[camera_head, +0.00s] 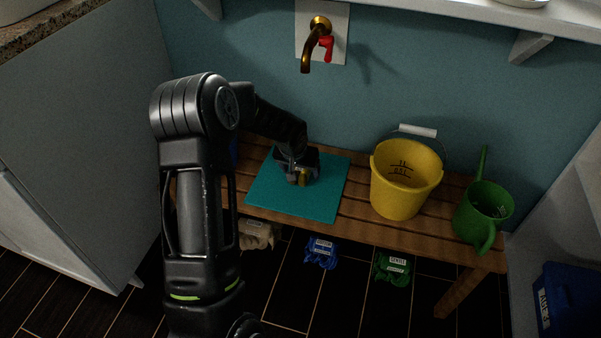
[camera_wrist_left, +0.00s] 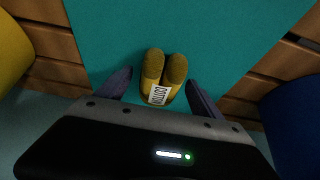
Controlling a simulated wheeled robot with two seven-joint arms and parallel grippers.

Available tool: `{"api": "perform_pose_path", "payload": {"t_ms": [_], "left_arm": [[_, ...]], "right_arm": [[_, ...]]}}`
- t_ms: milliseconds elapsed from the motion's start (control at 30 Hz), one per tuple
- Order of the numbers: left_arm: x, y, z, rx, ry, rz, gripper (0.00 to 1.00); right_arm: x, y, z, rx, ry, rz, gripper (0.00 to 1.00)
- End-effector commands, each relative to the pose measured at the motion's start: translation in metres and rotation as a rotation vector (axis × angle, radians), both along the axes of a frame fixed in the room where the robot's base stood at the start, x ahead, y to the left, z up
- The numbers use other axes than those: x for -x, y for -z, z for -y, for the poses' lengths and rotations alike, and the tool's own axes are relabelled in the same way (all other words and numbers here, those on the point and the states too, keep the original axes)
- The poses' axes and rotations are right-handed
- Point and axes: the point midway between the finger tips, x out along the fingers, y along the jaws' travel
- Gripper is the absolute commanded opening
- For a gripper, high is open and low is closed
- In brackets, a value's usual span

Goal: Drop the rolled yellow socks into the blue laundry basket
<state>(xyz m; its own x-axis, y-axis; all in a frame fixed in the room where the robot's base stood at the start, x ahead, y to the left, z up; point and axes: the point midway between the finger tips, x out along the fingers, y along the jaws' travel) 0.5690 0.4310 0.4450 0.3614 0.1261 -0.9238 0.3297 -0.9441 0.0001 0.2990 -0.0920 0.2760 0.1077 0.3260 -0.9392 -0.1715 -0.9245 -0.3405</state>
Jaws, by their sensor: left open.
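The rolled yellow socks (camera_wrist_left: 163,72), with a white label, lie on the teal mat (camera_head: 328,197) on the bench. In the wrist view they sit between the spread fingers of my left gripper (camera_wrist_left: 160,78), with a gap on each side. In the head view my left gripper (camera_head: 303,172) is low over the mat and hides most of the socks (camera_head: 304,178). A dark blue container (camera_wrist_left: 297,120) is at the right of the wrist view; its blue shows behind my arm in the head view (camera_head: 234,152). I cannot tell if it is the laundry basket. My right gripper is out of view.
A yellow bucket (camera_head: 400,190) and green watering can (camera_head: 484,214) stand right of the mat on the slatted bench (camera_head: 350,228). A tap (camera_head: 318,42) juts from the wall above. Another blue bin (camera_head: 568,300) is at lower right. Several labelled bundles lie below the bench.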

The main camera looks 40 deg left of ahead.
Motion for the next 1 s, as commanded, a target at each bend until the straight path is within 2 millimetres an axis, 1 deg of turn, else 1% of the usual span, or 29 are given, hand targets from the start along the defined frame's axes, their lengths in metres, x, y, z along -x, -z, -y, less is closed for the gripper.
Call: {"api": "perform_pose_path", "payload": {"t_ms": [300, 1000], "left_arm": [[0.0001, -0.0001, 0.0001, 0.0, 0.0, 0.0, 0.76], [0.0001, -0.0001, 0.0001, 0.0, 0.0, 0.0, 0.18]], "right_arm": [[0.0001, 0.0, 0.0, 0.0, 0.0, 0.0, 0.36], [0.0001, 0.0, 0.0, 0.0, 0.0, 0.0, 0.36]]}}
